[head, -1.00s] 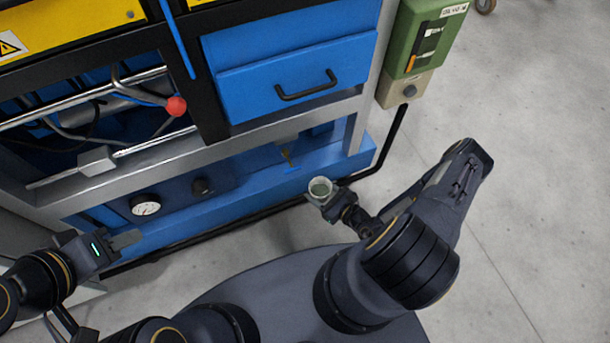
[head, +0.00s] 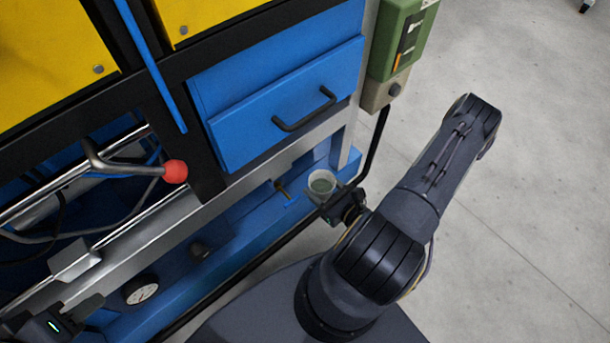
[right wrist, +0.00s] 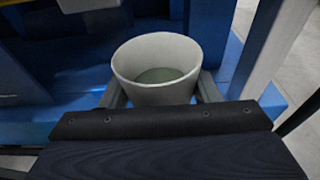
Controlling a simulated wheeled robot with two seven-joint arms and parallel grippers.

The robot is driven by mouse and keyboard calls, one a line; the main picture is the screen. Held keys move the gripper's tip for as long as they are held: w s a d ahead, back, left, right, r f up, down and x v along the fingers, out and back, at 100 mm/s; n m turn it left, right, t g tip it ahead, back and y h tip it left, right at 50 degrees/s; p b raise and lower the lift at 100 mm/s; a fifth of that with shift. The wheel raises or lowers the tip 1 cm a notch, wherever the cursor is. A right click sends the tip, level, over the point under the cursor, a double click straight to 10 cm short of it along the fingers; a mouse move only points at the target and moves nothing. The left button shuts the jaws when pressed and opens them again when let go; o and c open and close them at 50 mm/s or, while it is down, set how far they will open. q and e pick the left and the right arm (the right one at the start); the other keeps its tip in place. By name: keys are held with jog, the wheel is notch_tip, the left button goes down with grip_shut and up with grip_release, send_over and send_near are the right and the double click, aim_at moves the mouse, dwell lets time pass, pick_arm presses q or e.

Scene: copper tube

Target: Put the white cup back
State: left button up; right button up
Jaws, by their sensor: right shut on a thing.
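The white cup (head: 321,183) is upright in the grip of my right gripper (head: 333,200), in front of the blue lower part of the machine. In the right wrist view the cup (right wrist: 157,66) stands between the two fingers of my right gripper (right wrist: 160,92), its open top showing a grey-green inside. My left gripper (head: 75,312) is at the lower left edge of the head view, near the gauge, and partly cut off; its finger opening is not clear.
A blue drawer (head: 280,105) with a black handle is above the cup. A lever with a red knob (head: 175,171) sticks out at the left. A gauge (head: 141,290) is low on the machine. A green box (head: 400,45) is on the right post. Open floor (head: 520,170) lies to the right.

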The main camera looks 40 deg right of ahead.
jog(key=w+d+f+b, duration=0.1)
jog(key=w+f, duration=0.1)
jog(key=w, duration=0.1)
jog(key=w+d+f+b, duration=0.2)
jog(key=w+f, duration=0.1)
jog(key=w+d+f+b, duration=0.1)
jog(key=w+f, duration=0.2)
jog(key=w, duration=0.1)
jog(key=shift+d+f+b, duration=0.1)
jog(key=shift+d+b, duration=0.2)
jog(key=shift+b, duration=0.05)
jog(key=shift+w+d+f, duration=0.1)
jog(key=shift+w+f, duration=0.05)
jog(key=shift+f, duration=0.15)
jog(key=shift+w+d+f+b, duration=0.15)
jog(key=shift+f+b, duration=0.8)
jog(key=shift+f, duration=0.65)
jog(key=shift+f, duration=0.15)
jog(key=o, duration=1.1)
